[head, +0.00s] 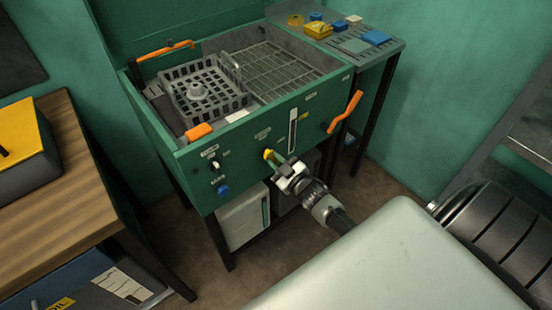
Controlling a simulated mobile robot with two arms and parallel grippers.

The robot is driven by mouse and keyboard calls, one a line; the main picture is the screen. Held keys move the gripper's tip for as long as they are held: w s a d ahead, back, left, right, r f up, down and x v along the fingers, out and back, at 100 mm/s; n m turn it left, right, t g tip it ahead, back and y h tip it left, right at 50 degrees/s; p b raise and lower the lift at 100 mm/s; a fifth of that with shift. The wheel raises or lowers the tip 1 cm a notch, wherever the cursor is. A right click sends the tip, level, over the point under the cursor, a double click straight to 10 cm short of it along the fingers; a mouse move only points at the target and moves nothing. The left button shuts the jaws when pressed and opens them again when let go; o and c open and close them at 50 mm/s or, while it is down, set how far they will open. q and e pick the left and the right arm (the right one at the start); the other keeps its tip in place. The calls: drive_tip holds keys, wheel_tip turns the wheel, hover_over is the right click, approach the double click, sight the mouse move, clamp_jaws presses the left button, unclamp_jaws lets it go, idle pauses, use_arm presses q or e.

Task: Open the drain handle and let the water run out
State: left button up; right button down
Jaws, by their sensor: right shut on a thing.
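The green parts washer (182,172) stands against the wall with its lid up. A small yellow handle (268,154), which looks like the drain handle, sits low on its front panel. My right gripper (274,161) reaches in from the lower right and is shut on this handle. The jaws hide part of the handle, so how far it is turned is hard to tell. I see no running water. My left gripper is not in view.
An orange lever (345,112) sticks out at the washer's right end. A grey-white container (243,217) stands below the washer. A wooden bench (50,205) is at left.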

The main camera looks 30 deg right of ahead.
drive_tip(key=shift+m+p, duration=0.5)
drive_tip(key=shift+m, duration=1.8)
drive_tip(key=c, duration=1.1)
unclamp_jaws()
drive_tip(key=s, duration=1.1)
drive_tip(key=shift+d, duration=0.4)
drive_tip(key=shift+w+f, duration=0.1)
